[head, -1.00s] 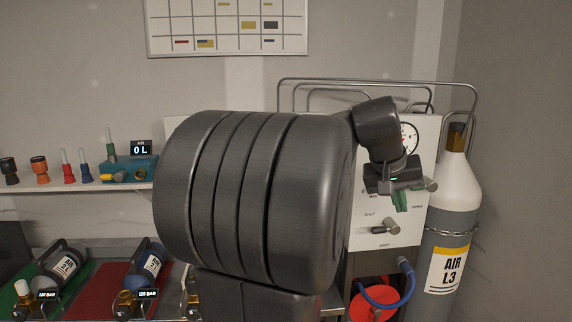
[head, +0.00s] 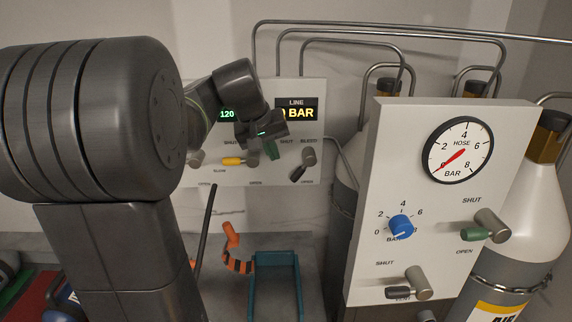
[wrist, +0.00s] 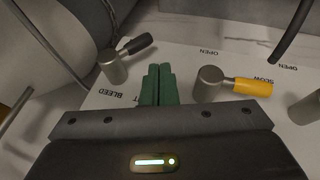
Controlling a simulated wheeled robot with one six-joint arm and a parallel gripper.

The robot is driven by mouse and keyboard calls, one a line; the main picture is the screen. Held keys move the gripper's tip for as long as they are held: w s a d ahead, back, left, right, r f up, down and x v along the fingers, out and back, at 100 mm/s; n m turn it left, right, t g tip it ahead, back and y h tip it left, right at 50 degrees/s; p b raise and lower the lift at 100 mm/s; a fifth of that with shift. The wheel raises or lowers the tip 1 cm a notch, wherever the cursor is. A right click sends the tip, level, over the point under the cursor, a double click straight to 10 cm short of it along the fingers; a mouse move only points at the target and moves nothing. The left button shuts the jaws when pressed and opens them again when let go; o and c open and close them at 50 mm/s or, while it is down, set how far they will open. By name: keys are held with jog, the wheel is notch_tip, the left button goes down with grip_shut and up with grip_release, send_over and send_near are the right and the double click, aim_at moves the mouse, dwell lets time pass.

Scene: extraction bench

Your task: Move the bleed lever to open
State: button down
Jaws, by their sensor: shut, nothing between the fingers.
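The bleed lever (head: 303,164) is on the back panel, at the right end of its lower row. Its grey post carries a black handle that points down and left, with the OPEN label below it. In the wrist view, the bleed lever (wrist: 113,67) is left of my fingers, near the upside-down BLEED label. My gripper (head: 272,151) hangs in front of the panel, left of the lever and apart from it. Its green fingers (wrist: 158,70) are shut and empty, between the bleed lever and the yellow-handled lever (wrist: 232,85).
A nearer panel (head: 375,210) with a hose gauge (head: 458,150), blue knob (head: 400,226) and levers stands at right. A teal tray (head: 276,258) and an orange item (head: 236,255) are on the bench below. A grey hose runs right of the bleed lever.

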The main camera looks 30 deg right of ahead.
aim_at(292, 175)
jog(key=d+f+p, duration=0.1)
jog(key=d+f, duration=0.4)
jog(key=f, duration=0.1)
jog(key=shift+w, duration=0.35)
jog(key=shift+f, duration=0.15)
jog(key=shift+a+f+h+b, duration=0.15)
jog(key=shift+h+b, duration=0.25)
jog(key=shift+b, duration=0.25)
